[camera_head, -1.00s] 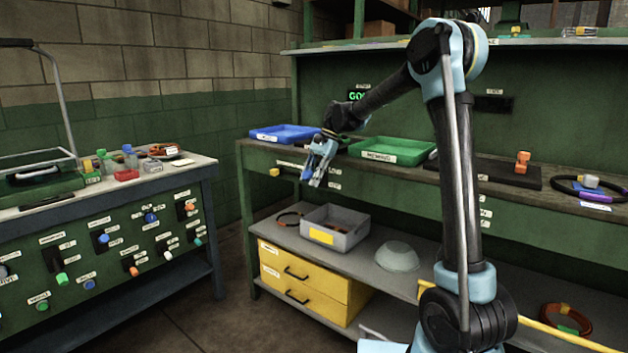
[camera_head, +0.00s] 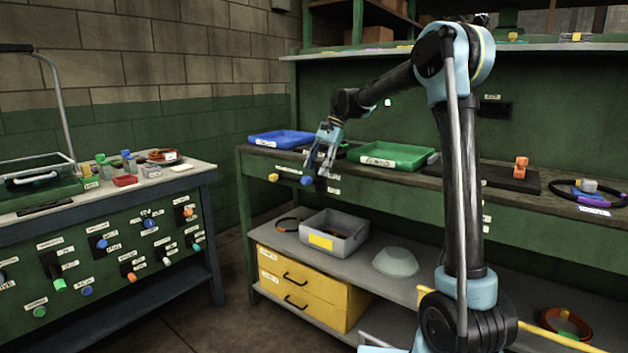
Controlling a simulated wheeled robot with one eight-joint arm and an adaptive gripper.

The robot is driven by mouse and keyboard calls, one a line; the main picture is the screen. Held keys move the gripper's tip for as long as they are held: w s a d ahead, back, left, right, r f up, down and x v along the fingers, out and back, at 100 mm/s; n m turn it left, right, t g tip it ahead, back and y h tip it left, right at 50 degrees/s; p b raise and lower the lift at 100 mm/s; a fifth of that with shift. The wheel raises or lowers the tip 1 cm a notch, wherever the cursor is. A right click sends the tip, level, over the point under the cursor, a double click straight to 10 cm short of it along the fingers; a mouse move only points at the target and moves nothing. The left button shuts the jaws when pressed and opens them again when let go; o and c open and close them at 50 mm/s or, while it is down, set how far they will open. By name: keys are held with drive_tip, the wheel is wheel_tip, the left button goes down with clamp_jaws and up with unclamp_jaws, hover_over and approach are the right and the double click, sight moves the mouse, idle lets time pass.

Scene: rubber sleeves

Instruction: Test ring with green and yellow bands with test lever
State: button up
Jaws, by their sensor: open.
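My gripper (camera_head: 323,168) is open, pointing down in front of the long green bench's front edge, between the blue and green trays. I see nothing between its fingers. A blue knob (camera_head: 307,180) on the bench front is just left of the fingertips; I cannot tell whether they touch. A reddish-brown ring (camera_head: 546,320) lies on the lower shelf at right, with what looks like a green band and a yellowish one, too small to be sure. An orange upright piece (camera_head: 521,165) stands on a dark plate (camera_head: 495,174); I cannot tell whether it is the test lever.
A blue tray (camera_head: 265,141) and a green tray (camera_head: 425,158) stand on the bench. A black ring (camera_head: 560,186) with a grey block lies at right. A grey bin (camera_head: 343,243) and a bowl (camera_head: 396,261) stand below. The left bench (camera_head: 195,172) carries several small items.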

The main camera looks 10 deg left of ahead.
drive_tip(key=shift+v, duration=2.65)
